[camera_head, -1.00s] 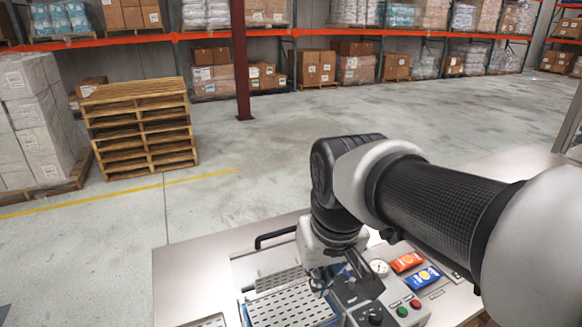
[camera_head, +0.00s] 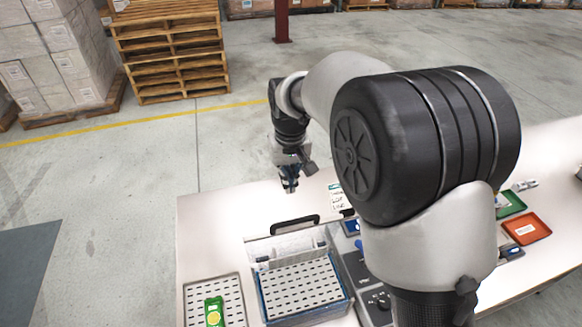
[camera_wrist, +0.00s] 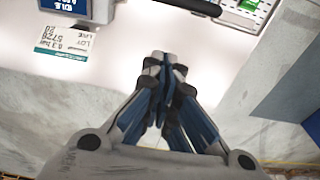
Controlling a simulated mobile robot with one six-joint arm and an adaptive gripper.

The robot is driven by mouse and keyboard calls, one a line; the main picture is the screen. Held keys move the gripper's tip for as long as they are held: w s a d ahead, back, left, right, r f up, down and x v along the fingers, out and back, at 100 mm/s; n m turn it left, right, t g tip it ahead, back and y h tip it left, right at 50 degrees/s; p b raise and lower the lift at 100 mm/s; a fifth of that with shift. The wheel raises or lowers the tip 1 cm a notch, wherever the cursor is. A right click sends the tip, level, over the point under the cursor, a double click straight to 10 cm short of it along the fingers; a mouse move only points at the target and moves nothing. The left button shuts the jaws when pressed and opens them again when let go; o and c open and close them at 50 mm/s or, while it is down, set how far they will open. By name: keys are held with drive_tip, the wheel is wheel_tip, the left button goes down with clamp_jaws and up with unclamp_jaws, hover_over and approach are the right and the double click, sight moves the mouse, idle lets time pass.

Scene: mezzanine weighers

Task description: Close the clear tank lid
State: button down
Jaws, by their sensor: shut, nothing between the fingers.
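The tank (camera_head: 345,309) is a blue-edged basin with a perforated metal tray (camera_head: 302,286) in it. Its clear lid (camera_head: 276,249) stands raised at the tank's far side, with a black handle (camera_head: 294,224) along its top edge. In the wrist view the handle (camera_wrist: 192,5) shows at the top edge, and the tank is mostly out of view. My gripper (camera_head: 290,187) is shut and empty, beyond the handle near the bench's far edge, apart from the lid. In the wrist view my gripper's fingertips (camera_wrist: 165,58) are together over bare bench top.
A grey control panel (camera_head: 362,272) adjoins the tank's right side. A perforated tray (camera_head: 232,287) with a green packet (camera_head: 214,311) lies left. A label card (camera_wrist: 68,42) lies near my gripper. Green (camera_head: 511,203) and red (camera_head: 527,229) trays are at right. My arm hides the bench's middle.

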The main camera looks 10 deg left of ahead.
wheel_tip(320, 180, down, 6)
drive_tip(key=s+d, duration=0.1)
drive_tip(key=s, duration=0.1)
drive_tip(key=shift+s+d+r, duration=0.25)
drive_tip(key=shift+s, duration=0.15)
drive_tip(key=shift+f, duration=0.1)
